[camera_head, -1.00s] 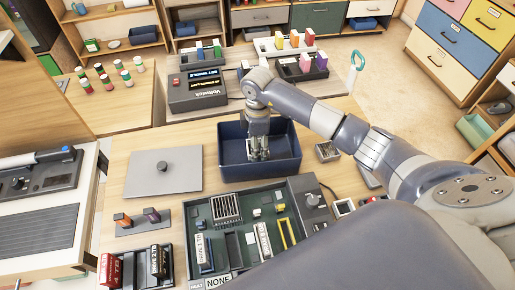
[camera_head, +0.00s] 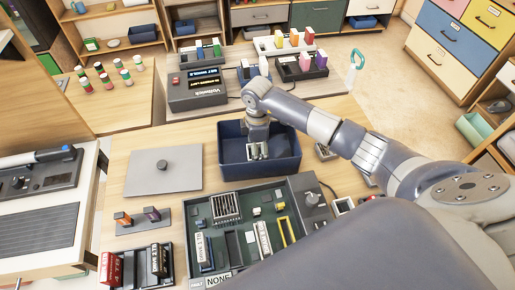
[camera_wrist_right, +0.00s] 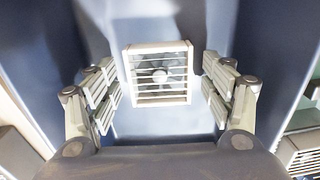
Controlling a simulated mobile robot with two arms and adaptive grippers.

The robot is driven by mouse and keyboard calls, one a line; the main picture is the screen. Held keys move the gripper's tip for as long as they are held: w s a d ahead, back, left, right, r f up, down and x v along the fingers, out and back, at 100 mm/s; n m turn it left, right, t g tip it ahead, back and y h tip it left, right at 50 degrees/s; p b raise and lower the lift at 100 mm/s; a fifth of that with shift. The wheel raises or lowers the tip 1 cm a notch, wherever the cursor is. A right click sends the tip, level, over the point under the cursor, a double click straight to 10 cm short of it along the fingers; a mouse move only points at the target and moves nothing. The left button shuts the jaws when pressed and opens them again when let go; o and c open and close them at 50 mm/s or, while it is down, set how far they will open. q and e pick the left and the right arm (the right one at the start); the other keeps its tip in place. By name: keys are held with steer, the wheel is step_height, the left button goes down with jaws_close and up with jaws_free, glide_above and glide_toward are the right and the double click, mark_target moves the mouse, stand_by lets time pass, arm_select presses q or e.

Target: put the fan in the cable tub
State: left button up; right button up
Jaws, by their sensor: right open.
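The fan (camera_wrist_right: 158,75) is a small square unit with a pale frame and a slatted grille over a round hub. In the right wrist view it lies between and beyond my right gripper's fingers, inside the dark blue cable tub (camera_wrist_right: 262,60). My right gripper (camera_wrist_right: 160,92) is open, with a gap between each finger and the fan. In the head view the tub (camera_head: 288,165) stands on the bench, and my right gripper (camera_head: 258,151) points down into it. The gripper and arm largely hide the fan there. My left gripper is not in view.
An opened device case (camera_head: 245,240) with a green board stands in front of the tub. A grey plate (camera_head: 163,172) with a knob lies left of it. A voltage unit (camera_head: 196,92) and component racks (camera_head: 302,67) stand behind. A small grey device sits right of the tub, partly behind my arm.

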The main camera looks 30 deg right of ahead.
step_height(320, 180, up, 12)
steer(key=shift+r+b, duration=0.15)
steer(key=shift+b, duration=0.3)
stand_by(0.4)
